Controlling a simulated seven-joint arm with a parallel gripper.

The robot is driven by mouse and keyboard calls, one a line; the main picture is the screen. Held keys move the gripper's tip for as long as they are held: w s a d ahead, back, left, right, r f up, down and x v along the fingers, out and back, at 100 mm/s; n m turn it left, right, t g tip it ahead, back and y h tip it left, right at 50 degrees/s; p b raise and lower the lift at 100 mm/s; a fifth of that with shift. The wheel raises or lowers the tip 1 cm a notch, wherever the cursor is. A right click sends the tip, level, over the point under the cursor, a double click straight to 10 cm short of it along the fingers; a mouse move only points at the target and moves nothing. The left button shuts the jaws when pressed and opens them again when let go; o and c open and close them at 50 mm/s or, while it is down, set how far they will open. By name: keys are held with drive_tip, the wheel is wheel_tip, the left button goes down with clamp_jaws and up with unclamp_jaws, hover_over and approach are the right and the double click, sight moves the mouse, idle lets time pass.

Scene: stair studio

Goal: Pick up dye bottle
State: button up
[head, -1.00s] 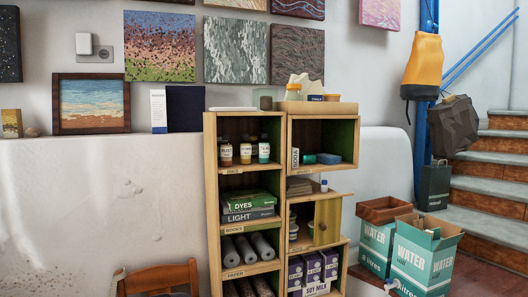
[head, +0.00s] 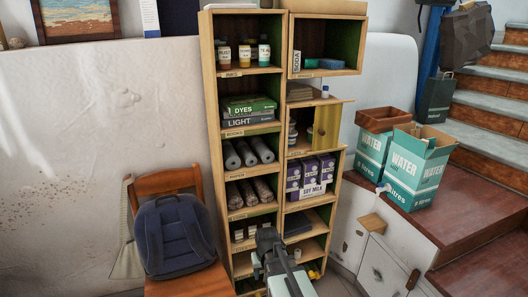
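Three small bottles with coloured contents and pale labels stand upright in the top left compartment of the wooden shelf unit (head: 208,80): a reddish-brown one (head: 224,57), an amber one (head: 244,55) and a teal one (head: 264,54). I cannot tell from the labels which is the dye bottle. A small white bottle with a blue cap (head: 325,91) stands on the right side, on the ledge below the soda box. My gripper (head: 268,240) is low in front of the unit's bottom shelves, well below the bottles. Its fingers are too unclear to tell open from shut.
A chair (head: 165,182) with a dark blue backpack (head: 174,236) stands left of the unit. Water boxes (head: 413,170) stand on the raised wooden platform (head: 465,205) at right.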

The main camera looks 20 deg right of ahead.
drive_tip(key=w+d+r+t, duration=0.1)
drive_tip(key=w+r, duration=0.3)
drive_tip(key=r, duration=0.3)
drive_tip(key=w+d+r+t, duration=0.2)
drive_tip(key=w+r, duration=0.2)
drive_tip(key=r, duration=0.3)
drive_tip(key=m+t+h, duration=0.1)
drive_tip(key=t+h, duration=0.2)
drive_tip(key=t, duration=0.6)
approach(265, 53)
drive_tip(key=s+a+f, duration=0.1)
drive_tip(key=s+f, duration=0.4)
drive_tip(key=f, duration=0.8)
wheel_tip(265, 53, up, 9)
drive_tip(key=w+t+h, duration=0.1)
drive_tip(key=w+t, duration=0.2)
drive_tip(key=t, duration=0.1)
drive_tip(key=x, duration=1.3)
drive_tip(key=shift+w+d, duration=0.25)
drive_tip(key=shift+w, duration=0.05)
drive_tip(key=c, duration=0.8)
drive_tip(key=shift+r, duration=0.15)
